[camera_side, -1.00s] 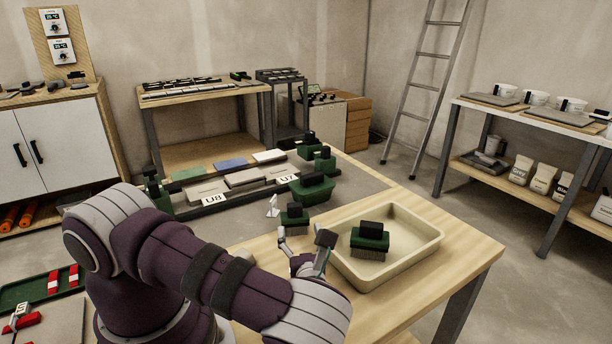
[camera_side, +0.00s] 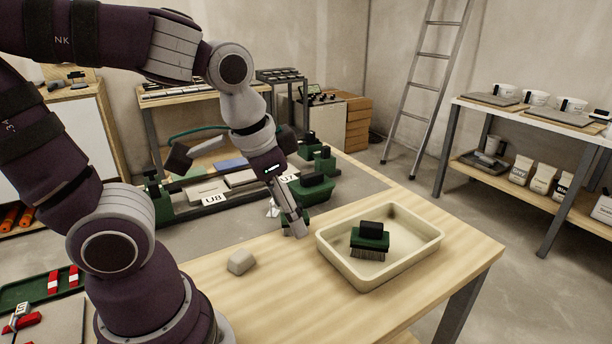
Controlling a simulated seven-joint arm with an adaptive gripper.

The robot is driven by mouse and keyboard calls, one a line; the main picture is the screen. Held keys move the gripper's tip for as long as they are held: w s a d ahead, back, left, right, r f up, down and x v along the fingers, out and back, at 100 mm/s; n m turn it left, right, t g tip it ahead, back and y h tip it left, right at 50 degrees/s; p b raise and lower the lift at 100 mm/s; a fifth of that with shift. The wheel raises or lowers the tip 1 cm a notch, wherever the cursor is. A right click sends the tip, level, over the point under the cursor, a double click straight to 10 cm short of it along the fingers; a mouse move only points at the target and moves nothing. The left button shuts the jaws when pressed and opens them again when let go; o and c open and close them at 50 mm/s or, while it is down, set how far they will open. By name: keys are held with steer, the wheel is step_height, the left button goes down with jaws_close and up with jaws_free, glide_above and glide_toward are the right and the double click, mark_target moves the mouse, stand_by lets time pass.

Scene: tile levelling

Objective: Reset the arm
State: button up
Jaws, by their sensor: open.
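My arm reaches over the wooden bench, and my gripper (camera_side: 296,228) points down just left of the cream tray (camera_side: 435,245). It appears empty; its fingers are seen nearly edge-on, so the gap between them is hard to see. A green block (camera_side: 314,211) with a dark top is partly hidden behind the fingers; I cannot tell if they touch. A green brush with a black handle (camera_side: 371,238) stands bristles down inside the tray. The tile rig, with labels U8 (camera_side: 214,199) and U7, lies behind, partly covered by my arm.
A small beige block (camera_side: 241,261) lies on the bench left of the tray. A larger green block (camera_side: 312,188) stands behind my gripper. A dark pad (camera_side: 180,158) shows above the rig's left end. The bench front is clear.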

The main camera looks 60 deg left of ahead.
steer(key=shift+s+d+r+n+t+h, duration=0.15)
steer(key=shift+s+r+n+t, duration=0.25)
steer(key=shift+r, duration=0.2)
steer(key=shift+s+d+r+n+t+h, duration=0.15)
steer(key=shift+s+r+n+t, duration=0.2)
steer(key=shift+r+t, duration=0.2)
stand_by(0.5)
